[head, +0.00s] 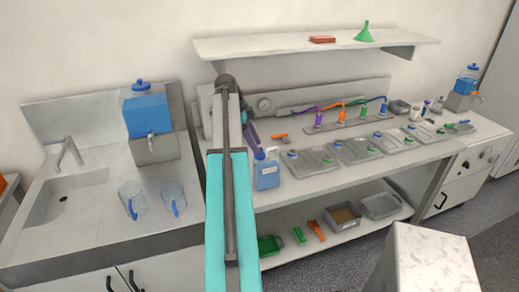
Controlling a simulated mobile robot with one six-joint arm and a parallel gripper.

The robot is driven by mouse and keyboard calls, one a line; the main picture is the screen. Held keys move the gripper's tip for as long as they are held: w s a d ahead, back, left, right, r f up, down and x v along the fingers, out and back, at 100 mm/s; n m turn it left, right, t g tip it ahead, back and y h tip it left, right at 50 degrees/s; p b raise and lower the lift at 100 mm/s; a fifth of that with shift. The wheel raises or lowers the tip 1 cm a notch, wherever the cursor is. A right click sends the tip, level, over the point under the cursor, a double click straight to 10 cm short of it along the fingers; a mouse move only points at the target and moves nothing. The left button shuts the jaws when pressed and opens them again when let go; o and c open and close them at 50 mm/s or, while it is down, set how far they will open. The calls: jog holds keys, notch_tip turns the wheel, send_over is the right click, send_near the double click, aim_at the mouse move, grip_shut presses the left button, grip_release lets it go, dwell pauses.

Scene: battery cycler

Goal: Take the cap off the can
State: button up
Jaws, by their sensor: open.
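A blue can (267,176) with a pale label stands upright on the workbench in the head view, just right of my arm. A small blue cap (259,154) sits on top at its left side. A pale part shows beside the cap, too small to make out. My arm rises from the bottom of the view to a dark joint and covers the bench left of the can. A dark purple piece shows behind my arm above the can; I cannot tell what it is. I cannot make out my gripper or its fingers.
Several metal trays (357,151) lie right of the can. Behind them a rack (350,127) holds coloured connectors with cables. An orange-handled tool (280,137) lies behind the can. A shelf (315,44) hangs above. Two jugs (173,199) and a blue dispenser (148,112) stand left.

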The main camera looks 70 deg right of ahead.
jog(key=shift+x, duration=1)
grip_shut()
